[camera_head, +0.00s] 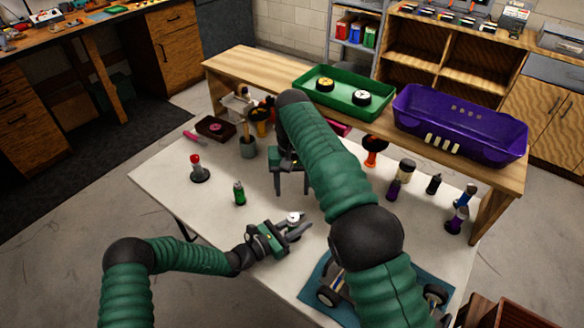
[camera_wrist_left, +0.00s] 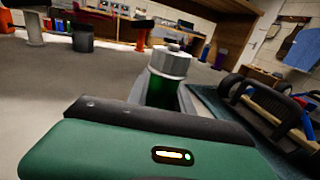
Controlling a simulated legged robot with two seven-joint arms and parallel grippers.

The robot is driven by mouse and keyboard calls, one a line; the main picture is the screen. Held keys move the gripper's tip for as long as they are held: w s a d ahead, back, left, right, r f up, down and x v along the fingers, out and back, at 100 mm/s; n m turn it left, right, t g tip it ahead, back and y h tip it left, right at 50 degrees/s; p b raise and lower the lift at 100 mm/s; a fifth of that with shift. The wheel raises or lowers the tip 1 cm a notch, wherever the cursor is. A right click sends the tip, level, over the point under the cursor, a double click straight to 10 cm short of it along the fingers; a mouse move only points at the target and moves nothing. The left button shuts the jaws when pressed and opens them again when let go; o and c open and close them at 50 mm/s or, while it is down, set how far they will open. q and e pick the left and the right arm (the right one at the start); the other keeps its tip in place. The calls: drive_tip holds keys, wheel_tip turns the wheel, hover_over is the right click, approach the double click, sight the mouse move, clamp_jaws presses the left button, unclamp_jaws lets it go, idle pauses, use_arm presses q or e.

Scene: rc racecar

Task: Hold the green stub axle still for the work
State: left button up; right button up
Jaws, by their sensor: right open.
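The green stub axle (camera_wrist_left: 165,75) stands upright with a silver nut-like top over a green body. In the head view only its pale top (camera_head: 293,217) shows clearly, above the white table. My left gripper (camera_head: 304,228) lies low over the table, and its fingers (camera_wrist_left: 163,98) flank the green body on both sides and appear closed on it. The axle's lower end is hidden by my gripper. My right gripper (camera_head: 291,187) points down, open and empty, behind the axle and partly hidden by my right arm.
A car chassis on a blue mat (camera_head: 438,285) is at the front right, partly behind my arm. A green bottle (camera_head: 239,194) and a red-topped item (camera_head: 197,170) stand left. Several bottles stand right. A green tray (camera_head: 325,94) and purple bin (camera_head: 460,125) sit on the shelf behind.

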use_arm(q)
drive_tip(key=o, duration=0.5)
drive_tip(key=shift+a, duration=0.1)
drive_tip(key=v, duration=1.2)
drive_tip(key=shift+w, duration=0.1)
